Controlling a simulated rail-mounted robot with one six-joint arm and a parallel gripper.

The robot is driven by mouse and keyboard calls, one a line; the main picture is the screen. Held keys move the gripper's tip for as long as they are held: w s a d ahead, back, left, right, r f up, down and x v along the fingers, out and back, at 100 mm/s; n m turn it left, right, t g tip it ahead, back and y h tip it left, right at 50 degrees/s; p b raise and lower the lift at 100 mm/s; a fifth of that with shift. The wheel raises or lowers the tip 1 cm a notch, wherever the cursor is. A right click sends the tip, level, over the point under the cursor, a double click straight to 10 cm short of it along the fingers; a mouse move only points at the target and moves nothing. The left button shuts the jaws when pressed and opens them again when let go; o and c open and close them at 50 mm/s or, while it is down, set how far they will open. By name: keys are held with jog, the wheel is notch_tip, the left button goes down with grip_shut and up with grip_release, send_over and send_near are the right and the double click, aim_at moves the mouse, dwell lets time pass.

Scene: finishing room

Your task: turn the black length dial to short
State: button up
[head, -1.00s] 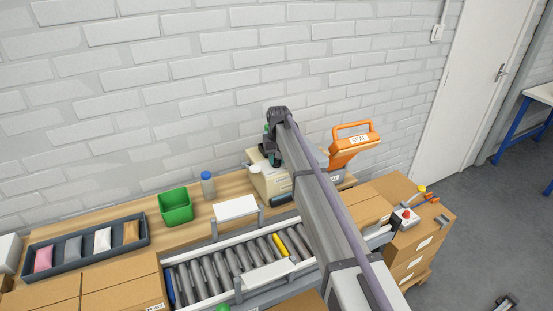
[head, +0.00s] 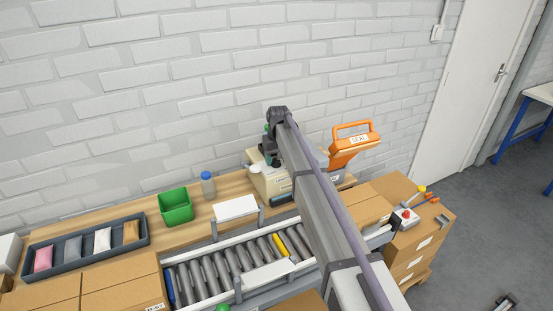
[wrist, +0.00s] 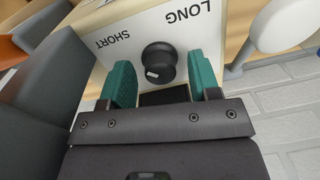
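The black length dial (wrist: 158,63) is a round knob on the cream face of a machine (wrist: 92,42). The words SHORT and LONG are printed on this face, SHORT to the left of the dial and LONG above right. A small white mark on the dial lies low and left of its middle. My gripper (wrist: 159,70) is open, with one teal finger on each side of the dial. Gaps show between the fingers and the dial, so I see no contact. In the head view the cream machine (head: 268,184) stands by the wall, partly behind my arm; its dial is hidden there.
An orange handle marked SEAL (head: 352,139) rises right of the machine. A blue-capped bottle (head: 208,186), a green bin (head: 175,207) and a dark tray of pouches (head: 40,273) are on the bench to the left. A roller conveyor (head: 215,278) runs in front.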

notch_tip(320, 180, up, 11)
jog(key=p, duration=1)
jog(key=shift+d+p, duration=0.2)
jog(key=shift+p, duration=0.2)
jog(key=s+d+f+m+b, duration=0.1)
jog(key=s+d+f+b, duration=0.1)
jog(key=s+d, duration=0.6)
jog(key=s+d+f+m+b, duration=0.2)
jog(key=s+d, duration=0.6)
jog(key=s, duration=1)
jog(key=s+d+f+m+b, duration=0.1)
jog(key=s+d+f+b, duration=0.2)
jog(key=s+d, duration=0.5)
jog(key=s, duration=0.5)
jog(key=shift+f+m, duration=0.3)
